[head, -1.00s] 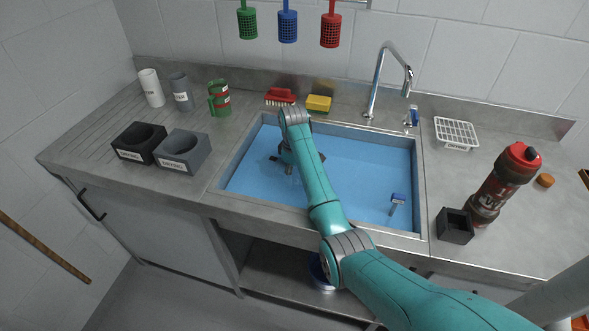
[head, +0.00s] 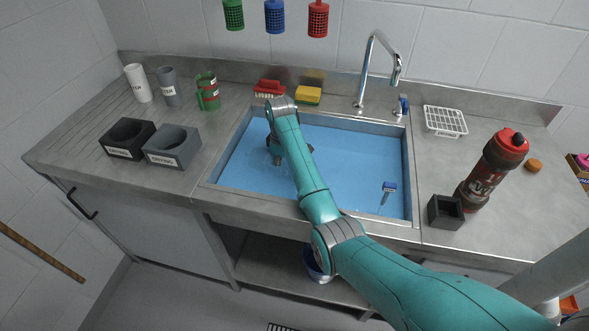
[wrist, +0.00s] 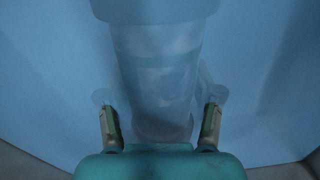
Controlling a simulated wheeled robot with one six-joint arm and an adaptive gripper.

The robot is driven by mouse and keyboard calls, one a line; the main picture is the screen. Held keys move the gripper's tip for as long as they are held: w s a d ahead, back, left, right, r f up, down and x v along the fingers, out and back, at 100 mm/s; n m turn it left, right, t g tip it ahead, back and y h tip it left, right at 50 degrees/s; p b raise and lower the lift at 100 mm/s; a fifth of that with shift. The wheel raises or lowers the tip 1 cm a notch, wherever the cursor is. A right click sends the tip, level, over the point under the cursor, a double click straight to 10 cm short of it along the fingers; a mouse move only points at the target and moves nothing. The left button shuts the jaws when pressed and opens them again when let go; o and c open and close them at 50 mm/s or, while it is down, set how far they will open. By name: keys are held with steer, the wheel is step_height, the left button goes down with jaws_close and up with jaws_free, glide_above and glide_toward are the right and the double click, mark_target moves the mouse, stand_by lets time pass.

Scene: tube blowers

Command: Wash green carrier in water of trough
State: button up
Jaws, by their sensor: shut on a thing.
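My gripper (head: 276,155) is down in the blue water of the trough (head: 352,166), near its left side. In the wrist view my gripper (wrist: 160,105) has its fingers on either side of a pale, see-through cylindrical thing (wrist: 158,75) and is shut on it. The blue tint hides its true colour, so I cannot tell whether it is the green carrier. A green perforated basket (head: 233,14) hangs on the wall. A green holder with red bands (head: 207,92) stands on the counter left of the trough. I cannot tell which green thing is the carrier.
Black (head: 113,150) and grey (head: 160,158) drying blocks stand left of the trough. A red brush (head: 268,88) and yellow sponge (head: 308,95) lie behind it, near the tap (head: 376,60). A bottle (head: 492,170) and black square cup (head: 446,212) stand at right.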

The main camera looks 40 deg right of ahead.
steer(key=shift+w, duration=0.15)
stand_by(0.4)
steer(key=shift+s+d, duration=0.3)
steer(key=shift+s, duration=0.15)
steer(key=shift+w+a, duration=0.15)
steer(key=shift+w+a, duration=0.2)
steer(key=shift+w, duration=0.1)
stand_by(0.3)
